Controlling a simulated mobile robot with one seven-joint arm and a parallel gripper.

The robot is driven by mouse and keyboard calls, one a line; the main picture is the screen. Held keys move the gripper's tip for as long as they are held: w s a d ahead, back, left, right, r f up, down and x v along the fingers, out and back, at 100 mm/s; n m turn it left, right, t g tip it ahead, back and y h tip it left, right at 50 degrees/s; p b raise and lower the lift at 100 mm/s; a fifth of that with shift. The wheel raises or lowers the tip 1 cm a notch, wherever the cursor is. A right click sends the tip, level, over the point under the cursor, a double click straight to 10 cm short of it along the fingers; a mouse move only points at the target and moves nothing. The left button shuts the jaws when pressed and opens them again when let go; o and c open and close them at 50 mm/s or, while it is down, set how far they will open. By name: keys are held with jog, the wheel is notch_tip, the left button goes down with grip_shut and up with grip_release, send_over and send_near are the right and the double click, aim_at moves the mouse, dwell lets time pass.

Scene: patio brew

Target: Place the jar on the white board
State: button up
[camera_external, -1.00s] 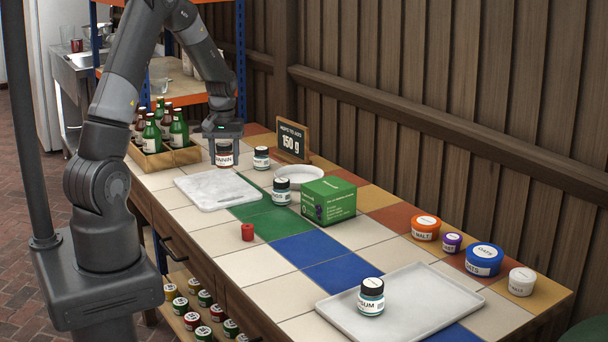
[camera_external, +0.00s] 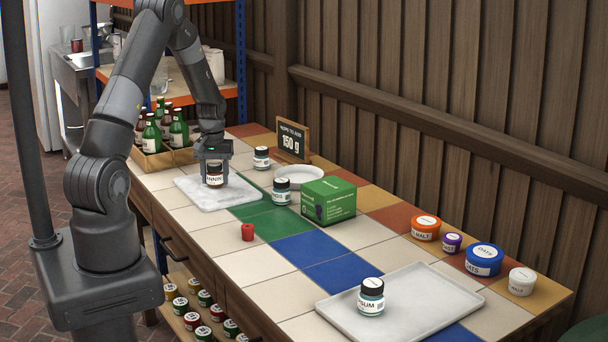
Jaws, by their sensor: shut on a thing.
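My gripper (camera_external: 214,160) is shut on a small brown jar (camera_external: 214,181) with a white label. It points down over the white marble board (camera_external: 191,197), near the board's back right part. The jar is upright. I cannot tell whether its base touches the board or is slightly above it. The jar's top is hidden by my gripper.
A black-lidded jar (camera_external: 262,158) and a white plate (camera_external: 299,176) are right of the board. Another jar (camera_external: 281,191) stands by a green box (camera_external: 328,201). A bottle crate (camera_external: 152,164) is behind left. A red object (camera_external: 247,232) lies in front.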

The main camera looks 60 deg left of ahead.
aim_at(214, 164)
jog(key=o, duration=1.1)
jog(key=shift+f, duration=0.1)
jog(key=shift+c, duration=0.2)
notch_tip(214, 164, up, 12)
jog(key=shift+r, duration=0.15)
